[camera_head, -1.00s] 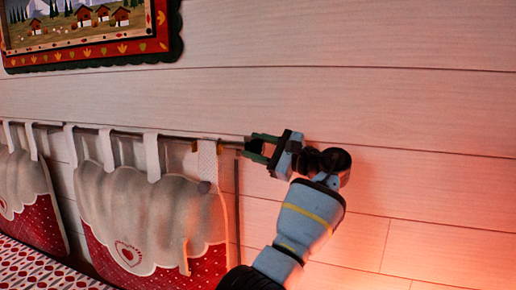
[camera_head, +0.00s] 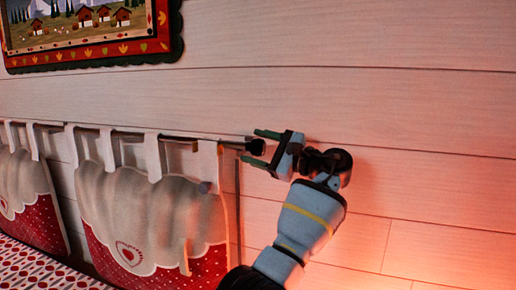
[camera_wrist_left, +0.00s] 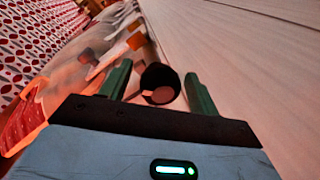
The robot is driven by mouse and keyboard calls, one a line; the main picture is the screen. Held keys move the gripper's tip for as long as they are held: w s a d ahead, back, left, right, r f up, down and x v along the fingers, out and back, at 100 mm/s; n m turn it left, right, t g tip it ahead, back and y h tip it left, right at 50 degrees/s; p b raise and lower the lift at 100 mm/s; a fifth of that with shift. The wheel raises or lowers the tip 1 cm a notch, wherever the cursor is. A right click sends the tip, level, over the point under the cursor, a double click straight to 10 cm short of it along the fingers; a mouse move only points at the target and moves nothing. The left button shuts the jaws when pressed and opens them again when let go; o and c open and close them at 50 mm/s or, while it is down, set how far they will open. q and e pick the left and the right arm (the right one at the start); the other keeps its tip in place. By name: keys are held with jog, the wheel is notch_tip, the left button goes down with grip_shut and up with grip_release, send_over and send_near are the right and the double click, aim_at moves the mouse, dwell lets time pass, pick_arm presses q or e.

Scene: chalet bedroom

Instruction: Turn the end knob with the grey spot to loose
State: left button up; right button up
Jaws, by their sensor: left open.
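The dark end knob (camera_head: 257,147) sits at the right end of a thin curtain rod (camera_head: 180,138) along the wall. In the left wrist view the knob (camera_wrist_left: 158,78) shows a round, paler spot (camera_wrist_left: 162,95) on its end face, tinted pinkish by the light. My left gripper (camera_head: 250,146) is open, with one green finger on each side of the knob. In the left wrist view, gaps show between the knob and both fingers (camera_wrist_left: 157,70). My right gripper is not in view.
Cushion-like panels (camera_head: 150,215) with white loops hang from the rod, left of the gripper. The plank wall (camera_head: 400,120) is close behind the knob and clear to the right. A framed picture (camera_head: 90,30) hangs at upper left. Patterned bedding (camera_head: 40,265) lies below.

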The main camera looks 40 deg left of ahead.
aim_at(264, 150)
pick_arm(q)
jog(key=d, duration=0.2)
jog(key=d+b, duration=0.1)
jog(key=d, duration=0.1)
jog(key=w+d+f, duration=0.1)
jog(key=d, duration=0.1)
jog(key=shift+d, duration=0.35)
jog(key=shift+d+b, duration=0.3)
jog(key=shift+d, duration=0.15)
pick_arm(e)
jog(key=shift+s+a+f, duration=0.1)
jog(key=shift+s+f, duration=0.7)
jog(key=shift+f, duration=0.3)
